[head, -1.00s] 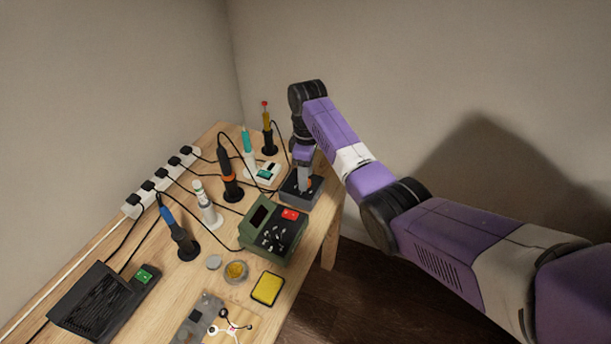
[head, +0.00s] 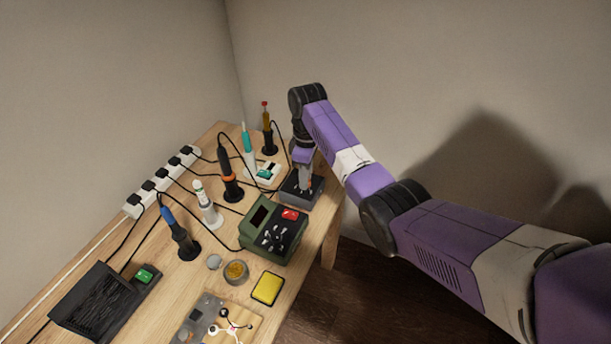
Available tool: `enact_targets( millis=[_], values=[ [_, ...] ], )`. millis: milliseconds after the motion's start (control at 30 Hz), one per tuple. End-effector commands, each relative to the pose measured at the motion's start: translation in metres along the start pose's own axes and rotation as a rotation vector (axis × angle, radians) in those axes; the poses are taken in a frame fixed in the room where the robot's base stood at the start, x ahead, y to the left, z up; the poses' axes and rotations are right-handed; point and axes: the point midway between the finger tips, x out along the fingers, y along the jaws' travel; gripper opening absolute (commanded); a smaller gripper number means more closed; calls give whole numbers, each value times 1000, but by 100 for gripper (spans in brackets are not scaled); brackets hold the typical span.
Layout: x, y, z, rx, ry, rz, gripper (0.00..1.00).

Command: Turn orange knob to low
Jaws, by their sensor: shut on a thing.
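The orange knob (head: 310,183) shows only as a small orange patch on top of a dark grey box (head: 299,197) near the table's right edge. My gripper (head: 304,185) points down over this box, with its fingertips at the knob. It is shut on the orange knob. The fingers hide most of the knob, so its pointer and any low mark cannot be read.
A green station (head: 256,246) with a red switch stands just in front of the box. Several soldering irons in stands, such as an orange-and-black one (head: 229,176), line the left. A yellow sponge (head: 268,288) lies nearer. Free air is right of the table.

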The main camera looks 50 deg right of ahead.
Motion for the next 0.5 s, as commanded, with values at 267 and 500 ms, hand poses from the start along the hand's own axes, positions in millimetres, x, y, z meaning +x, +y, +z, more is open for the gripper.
enact_targets(
  millis=[267,500],
  values=[
    [-3,-1,0,167,10,-3,0],
    [-3,-1,0,390,23,-2,0]
  ],
)
